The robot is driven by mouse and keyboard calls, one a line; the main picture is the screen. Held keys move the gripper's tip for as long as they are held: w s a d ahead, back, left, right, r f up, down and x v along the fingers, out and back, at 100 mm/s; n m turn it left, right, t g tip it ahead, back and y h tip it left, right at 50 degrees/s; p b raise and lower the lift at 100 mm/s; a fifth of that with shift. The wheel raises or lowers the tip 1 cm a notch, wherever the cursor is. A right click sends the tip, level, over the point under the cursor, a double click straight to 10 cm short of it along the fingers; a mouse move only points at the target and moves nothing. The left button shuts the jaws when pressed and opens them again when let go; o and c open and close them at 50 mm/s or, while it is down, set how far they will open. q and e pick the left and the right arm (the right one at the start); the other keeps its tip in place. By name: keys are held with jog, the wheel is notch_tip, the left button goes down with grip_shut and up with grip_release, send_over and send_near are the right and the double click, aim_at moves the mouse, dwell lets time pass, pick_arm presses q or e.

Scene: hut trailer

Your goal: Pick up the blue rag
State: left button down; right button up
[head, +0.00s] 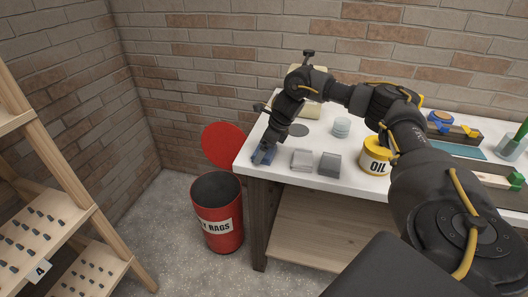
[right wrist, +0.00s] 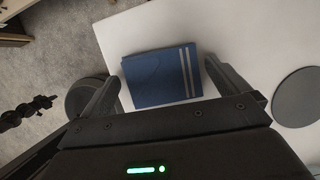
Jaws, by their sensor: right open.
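The blue rag (head: 262,157) lies folded flat near the left front corner of the white table. In the right wrist view the rag (right wrist: 158,78) is a blue rectangle with two pale stripes near its right end. My right gripper (head: 266,150) is over the rag, pointing down, and partly hides it in the head view. In the right wrist view its open fingers (right wrist: 163,72) stand on either side of the rag, with nothing gripped. I cannot tell how far the fingertips are above the tabletop. My left gripper is not seen.
A red rag bin (head: 222,222) with its round red lid (head: 223,146) raised stands left of the table (head: 345,184). Two small grey boxes (head: 316,161) and a yellow oil can (head: 376,158) sit right of the rag. A wooden shelf (head: 45,215) stands at left.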

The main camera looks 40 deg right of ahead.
jog(key=shift+f, duration=0.2)
jog(key=shift+c, duration=0.8)
jog(key=c, duration=0.7)
jog(key=shift+o, duration=0.2)
